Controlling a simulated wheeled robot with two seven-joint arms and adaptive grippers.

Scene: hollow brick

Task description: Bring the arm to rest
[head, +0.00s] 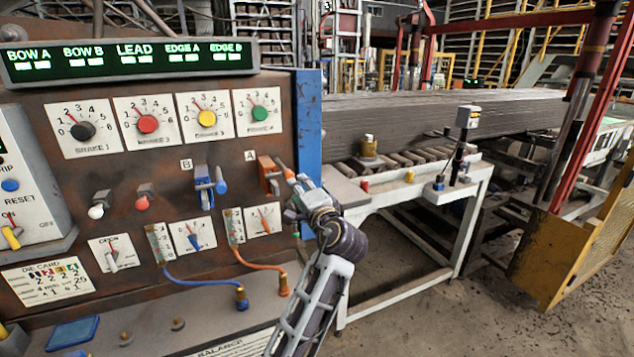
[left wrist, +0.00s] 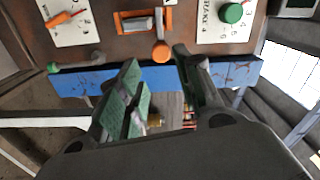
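My left gripper (head: 298,187) is raised at the right edge of the control panel (head: 140,195), close to the orange lever marked A (head: 268,176). In the left wrist view my left gripper (left wrist: 156,60) has its two fingers spread, with a clear gap between them. The round orange end of the lever (left wrist: 161,50) shows between the fingertips, by the panel's blue edge (left wrist: 157,80). Nothing is gripped; whether a finger touches the lever I cannot tell. My right gripper is in neither view.
A blue lever marked B (head: 206,186) and several dials and knobs stand left of lever A. A blue cable (head: 200,282) and an orange cable (head: 258,288) loop below. A white-framed roller table (head: 405,192) stands to the right, with open floor (head: 450,310) in front.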

